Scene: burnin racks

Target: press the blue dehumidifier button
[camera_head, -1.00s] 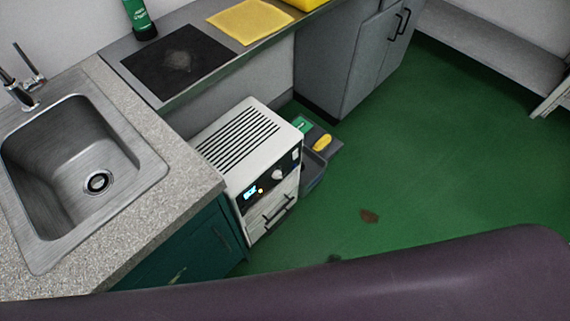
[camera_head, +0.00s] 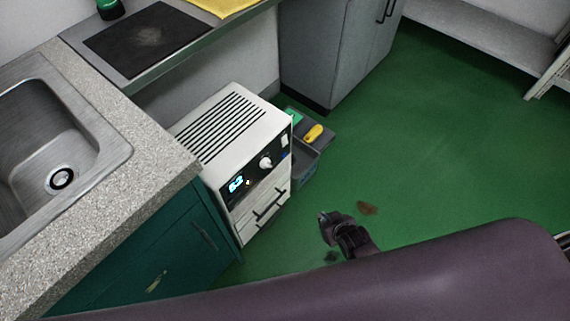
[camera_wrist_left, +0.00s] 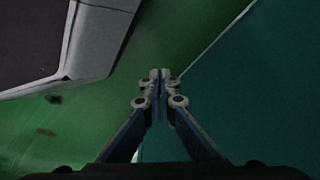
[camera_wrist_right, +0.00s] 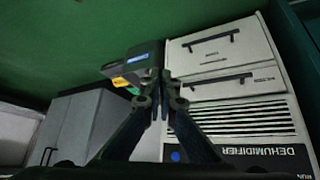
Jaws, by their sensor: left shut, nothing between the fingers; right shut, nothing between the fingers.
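The dehumidifier (camera_head: 228,135) is a white box with a slotted top, standing on the floor beside the teal cabinet. Its dark front panel has a lit display (camera_head: 236,185), a pale knob (camera_head: 266,163) and a small blue spot at the right end. The right wrist view shows it upside down, with its DEHUMIDIFIER label (camera_wrist_right: 262,150) and a round blue button (camera_wrist_right: 175,156) partly beside the fingers. My right gripper (camera_head: 323,216) is shut and empty, in front of the dehumidifier and apart from it. My left gripper (camera_wrist_left: 160,75) is shut and empty, seen only in its wrist view.
The counter with the sink (camera_head: 50,140) and teal cabinet (camera_head: 150,255) stands left of the dehumidifier. A grey bin (camera_head: 303,165) with a yellow item (camera_head: 313,132) sits at its right. Grey cupboards (camera_head: 325,55) stand behind. The green floor (camera_head: 440,140) at right is mostly open.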

